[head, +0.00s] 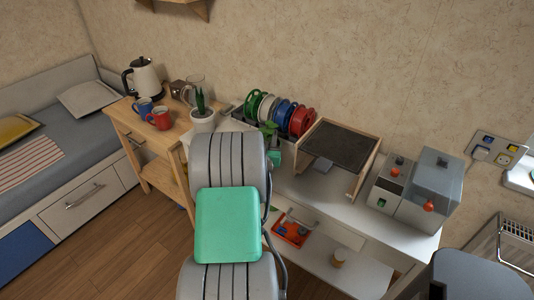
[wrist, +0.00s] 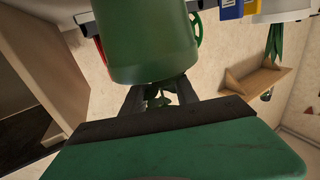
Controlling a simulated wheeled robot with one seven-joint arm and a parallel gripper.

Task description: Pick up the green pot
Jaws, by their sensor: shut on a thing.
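The green pot (wrist: 147,42) fills the top middle of the wrist view, which looks upside down. My gripper (wrist: 160,88) is shut on it, with one dark finger on each side near its rim. Green leaves (wrist: 158,98) show between the fingers. In the head view my arm hides most of the grip. Green leaves (head: 268,128) show just past the arm. I cannot tell from the wrist view whether the pot touches the surface under it.
Coloured spools (head: 285,115) stand in a rack behind the leaves. An open wooden box (head: 343,145) is close on the right, and a grey machine (head: 428,188) is farther right. A white plant pot (head: 203,122), mugs and a kettle (head: 145,80) stand on the wooden cart at left.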

